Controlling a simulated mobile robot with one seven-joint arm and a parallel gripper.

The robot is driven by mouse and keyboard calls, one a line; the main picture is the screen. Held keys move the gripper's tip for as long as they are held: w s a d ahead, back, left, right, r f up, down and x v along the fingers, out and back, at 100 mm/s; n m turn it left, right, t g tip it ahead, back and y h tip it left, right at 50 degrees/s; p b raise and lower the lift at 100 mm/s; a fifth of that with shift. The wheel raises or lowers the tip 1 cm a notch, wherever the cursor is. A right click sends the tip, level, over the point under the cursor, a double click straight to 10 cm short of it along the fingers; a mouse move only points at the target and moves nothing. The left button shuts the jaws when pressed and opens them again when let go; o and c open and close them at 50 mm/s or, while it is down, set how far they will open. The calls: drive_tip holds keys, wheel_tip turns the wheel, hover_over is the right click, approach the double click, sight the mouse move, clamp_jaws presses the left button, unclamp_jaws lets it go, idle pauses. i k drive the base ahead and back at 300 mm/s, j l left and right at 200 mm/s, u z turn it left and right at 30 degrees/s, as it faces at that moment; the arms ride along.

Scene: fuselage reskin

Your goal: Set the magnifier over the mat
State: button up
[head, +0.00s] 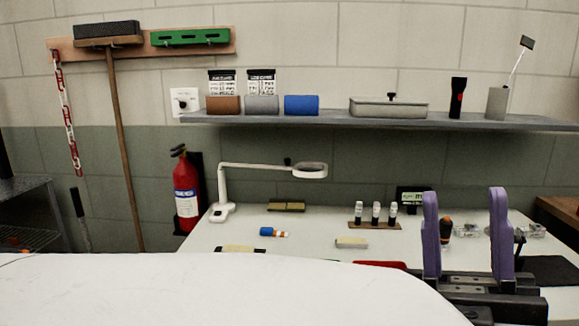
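The magnifier (310,170) is a white lamp-style one. Its round base (221,212) stands at the left of the white table, and its jointed arm reaches right, holding the ring lens level above the back of the table. A dark flat mat (556,270) lies at the table's right side, cut by the picture's edge. The lens is far left of it. My gripper (463,195) is at the lower right, with purple fingers upright and wide apart. It is open and appears empty, between the magnifier and the mat in the picture, and hides part of the table.
Small bottles on a rack (375,224), a pale block (351,243), a blue roll-like piece (267,231) and an orange-black tool (446,229) lie on the table (310,222). A fire extinguisher (187,195) is left of the magnifier. A loaded shelf (380,121) runs above.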

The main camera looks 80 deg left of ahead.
sight(299, 172)
drive_tip(key=u, duration=2.45)
